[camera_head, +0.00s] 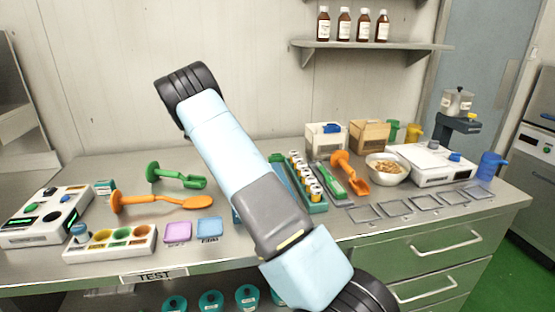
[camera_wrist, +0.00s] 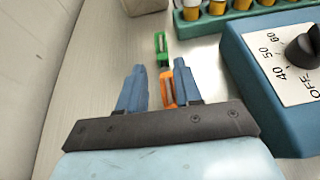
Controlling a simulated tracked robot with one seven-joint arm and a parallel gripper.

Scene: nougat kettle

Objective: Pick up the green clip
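The green clip (camera_wrist: 160,46) lies on the steel table in the wrist view, just beyond my fingertips and roughly in line with the gap between them. My gripper (camera_wrist: 159,67) has its two blue fingers apart, with nothing held between them. An orange clip (camera_wrist: 168,90) lies nearer, between the fingers and close to the right one, which partly covers it. I cannot tell whether they touch. In the head view my own arm hides the gripper, and I cannot make out the green clip for sure.
A blue dial box (camera_wrist: 265,85) stands close on the right in the wrist view. A green rack of vials (camera_wrist: 245,22) is beyond it. A pale wall (camera_wrist: 40,60) runs along the left. A beige box (camera_wrist: 143,6) stands ahead.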

